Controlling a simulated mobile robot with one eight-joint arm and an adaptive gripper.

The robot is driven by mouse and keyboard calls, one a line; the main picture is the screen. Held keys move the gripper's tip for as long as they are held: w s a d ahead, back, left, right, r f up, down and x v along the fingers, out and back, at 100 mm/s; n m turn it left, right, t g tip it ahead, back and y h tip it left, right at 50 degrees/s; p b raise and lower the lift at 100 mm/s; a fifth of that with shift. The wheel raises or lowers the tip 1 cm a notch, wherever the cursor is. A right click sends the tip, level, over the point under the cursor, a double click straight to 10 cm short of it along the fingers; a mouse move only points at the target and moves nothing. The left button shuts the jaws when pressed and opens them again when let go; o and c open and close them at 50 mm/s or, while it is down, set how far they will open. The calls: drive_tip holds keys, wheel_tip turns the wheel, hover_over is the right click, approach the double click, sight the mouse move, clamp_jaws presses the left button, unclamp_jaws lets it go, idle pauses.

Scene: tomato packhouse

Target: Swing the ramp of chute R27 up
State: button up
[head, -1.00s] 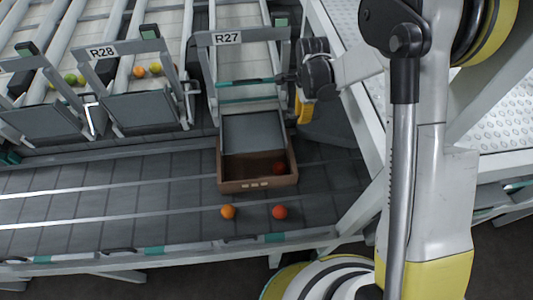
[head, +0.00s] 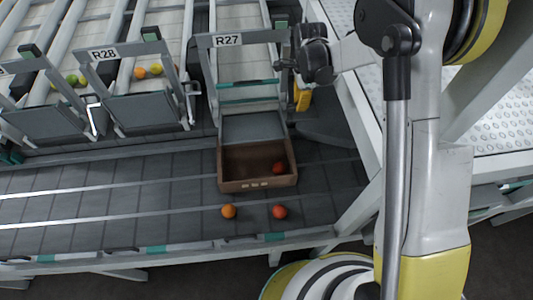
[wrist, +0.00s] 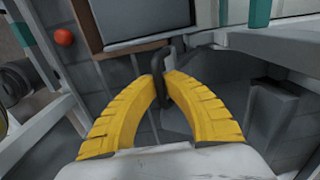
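The ramp (head: 252,128) of chute R27 is a grey plate below the R27 sign (head: 228,39). It slopes toward the back of a brown crate, its lower edge near the crate's back rim. In the wrist view the ramp (wrist: 145,20) is at the top, with a dark handle (wrist: 164,95) at its near side. My gripper (wrist: 165,80) has its yellow fingertips closed together on this handle. In the head view my gripper (head: 302,98) is at the ramp's right side, its tips mostly hidden.
The brown crate (head: 257,185) stands on the grey conveyor (head: 110,200) and holds a red tomato (head: 278,168). An orange tomato (head: 228,211) and a red one (head: 279,211) lie in front of it. Chute R28 (head: 103,52) is to the left; a white frame post (head: 360,110) stands right.

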drive_tip(key=shift+w+a+r, duration=0.1)
drive_tip(key=shift+w+r, duration=0.3)
drive_tip(key=shift+w, duration=0.35)
drive_tip(key=w, duration=0.2)
drive_tip(key=w+r, duration=0.1)
drive_tip(key=shift+a+p, duration=0.3)
drive_tip(key=shift+p, duration=0.1)
drive_tip(key=shift+w+a+r, duration=0.1)
drive_tip(key=shift+w+a, duration=0.1)
drive_tip(key=shift+w, duration=0.6)
drive_tip(key=shift+w+a+r, duration=0.1)
drive_tip(key=shift+w+a, duration=0.05)
drive_tip(key=shift+w, duration=0.7)
